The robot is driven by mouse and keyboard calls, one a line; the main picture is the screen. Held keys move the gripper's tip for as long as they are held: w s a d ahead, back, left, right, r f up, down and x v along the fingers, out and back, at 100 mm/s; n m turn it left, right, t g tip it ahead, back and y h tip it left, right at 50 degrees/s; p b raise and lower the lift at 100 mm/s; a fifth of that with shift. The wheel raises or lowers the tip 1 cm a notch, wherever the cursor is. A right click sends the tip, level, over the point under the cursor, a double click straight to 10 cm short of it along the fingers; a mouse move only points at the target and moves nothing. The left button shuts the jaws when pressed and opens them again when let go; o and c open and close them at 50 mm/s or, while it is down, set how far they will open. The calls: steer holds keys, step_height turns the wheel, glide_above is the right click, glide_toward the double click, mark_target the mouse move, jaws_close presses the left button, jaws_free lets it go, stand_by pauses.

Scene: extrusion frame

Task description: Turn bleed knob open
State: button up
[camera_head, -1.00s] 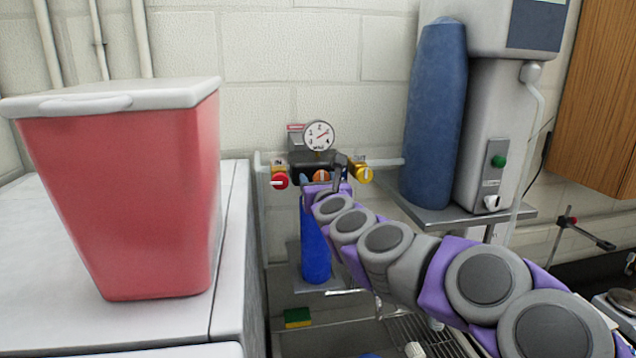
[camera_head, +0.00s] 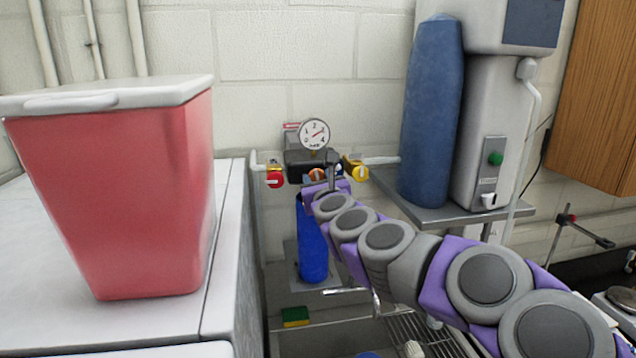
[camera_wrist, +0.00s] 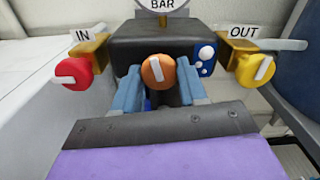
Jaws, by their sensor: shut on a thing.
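The orange knob (camera_wrist: 158,72) is on the front of the dark valve block (camera_wrist: 160,40), between the IN and OUT sides. Its white mark is close to upright, leaning slightly, in the wrist view. My gripper (camera_wrist: 158,84) has one blue finger on each side of this knob and is shut on it. No label shows on the orange knob; I take it as the bleed knob.
A red knob (camera_wrist: 76,73) sits under the IN label and a yellow knob (camera_wrist: 256,68) under OUT. A gauge (camera_head: 314,134) is above the block, a blue cylinder (camera_head: 312,245) below. A red bin (camera_head: 115,195) stands left; a large blue cylinder (camera_head: 432,115) stands right.

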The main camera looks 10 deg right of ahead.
steer(key=n, duration=0.4)
steer(key=shift+d+r+n, duration=0.1)
steer(key=shift+n, duration=0.2)
steer(key=n, duration=0.3)
steer(key=shift+n+b, duration=0.3)
steer(key=shift+b, duration=0.1)
steer(key=n, duration=0.4)
steer(key=shift+n+b, duration=0.45)
steer(key=shift+n, duration=1.45)
steer(key=shift+f, duration=0.25)
steer(key=o, duration=1)
steer(key=shift+a+r, duration=0.1)
steer(key=shift+a, duration=0.1)
steer(key=shift+o, duration=0.2)
